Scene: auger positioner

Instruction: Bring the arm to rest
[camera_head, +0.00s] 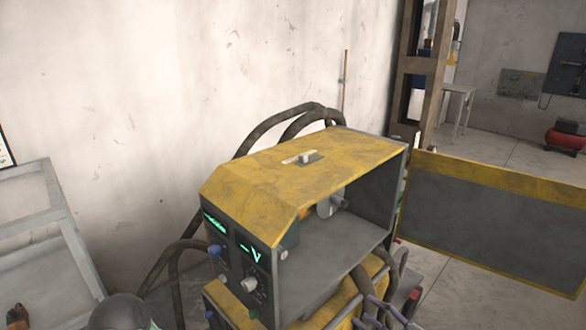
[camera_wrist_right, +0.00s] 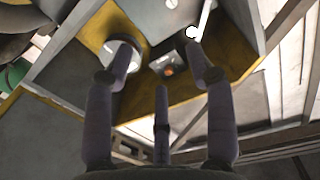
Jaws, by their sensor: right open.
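My right gripper (camera_head: 378,308) shows at the bottom of the head view, low in front of the open side of a yellow and grey machine (camera_head: 290,172). Its slim grey-purple fingers are partly cut off by the frame edge. In the right wrist view, my right gripper (camera_wrist_right: 161,70) has its fingers spread apart, with nothing between them. Yellow and grey machine parts and a pale round disc (camera_wrist_right: 118,52) lie beyond the fingertips; I cannot tell that any finger touches them. My left gripper does not show.
The machine's door (camera_head: 490,225) stands open to the right. A hub (camera_head: 332,205) sits inside the open compartment. Dark hoses (camera_head: 270,122) loop behind the machine. A grey metal frame (camera_head: 45,235) stands at left. Open floor lies beyond the door, with a red compressor (camera_head: 566,138) far right.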

